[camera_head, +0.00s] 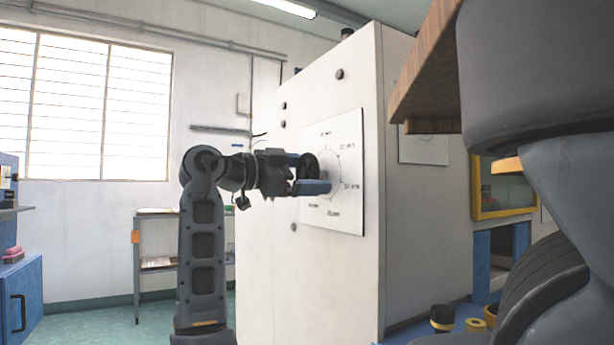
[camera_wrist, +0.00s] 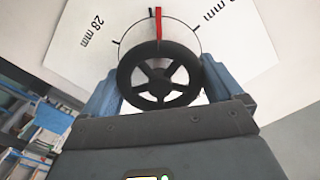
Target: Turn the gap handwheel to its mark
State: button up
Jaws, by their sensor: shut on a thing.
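The gap handwheel (camera_wrist: 160,80) is a dark spoked wheel in front of a white dial plate (camera_wrist: 75,50). A ring of tick marks and mm labels surrounds it, with "28 mm" at the left. A red mark (camera_wrist: 158,22) stands above the wheel, close beside a black tick. My gripper (camera_wrist: 160,88) is shut on the handwheel, with one blue finger on each side of its rim. In the head view my gripper (camera_head: 312,175) reaches the wheel (camera_head: 308,167) from the left, and the fingers partly hide it. The dial plate (camera_head: 347,205) is on the pale cabinet's face.
The pale machine cabinet (camera_head: 268,250) fills the middle. A wooden board edge (camera_head: 422,70) overhangs at upper right. A small shelf (camera_head: 158,262) stands against the back wall, and a blue cabinet (camera_head: 22,295) is at the left. Open floor (camera_head: 100,318) shows at lower left.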

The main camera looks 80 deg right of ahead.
jog(key=shift+f, duration=0.2)
jog(key=o, duration=0.7)
jog(key=shift+r, duration=0.1)
jog(key=p+v, duration=0.1)
jog(key=v, duration=0.6)
jog(key=shift+w+a, duration=0.25)
jog(key=shift+w, duration=0.1)
